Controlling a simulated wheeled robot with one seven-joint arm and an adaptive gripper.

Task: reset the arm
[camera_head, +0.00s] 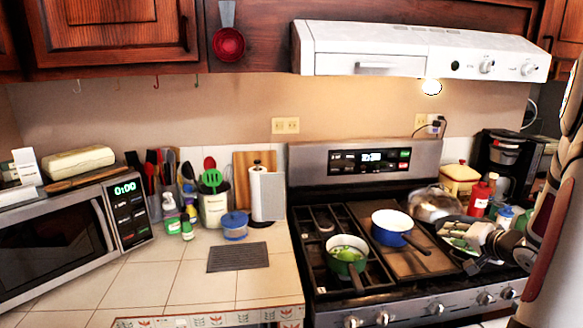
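My arm reaches in from the right edge, and my gripper (472,252) shows at the right side of the stove. It is over or beside a dark frying pan (446,243), and part of the pan is hidden behind it. The fingers are small and overlap the pan, so I cannot tell whether they are open or shut. I see nothing clearly held between them.
The stove (318,283) also bears a green pot (347,262), a blue pot (390,238) and a metal lid (435,203). Bottles and a coffee maker (504,160) stand behind my gripper. A range hood (400,50) hangs above. The left counter (185,270) has free room in front.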

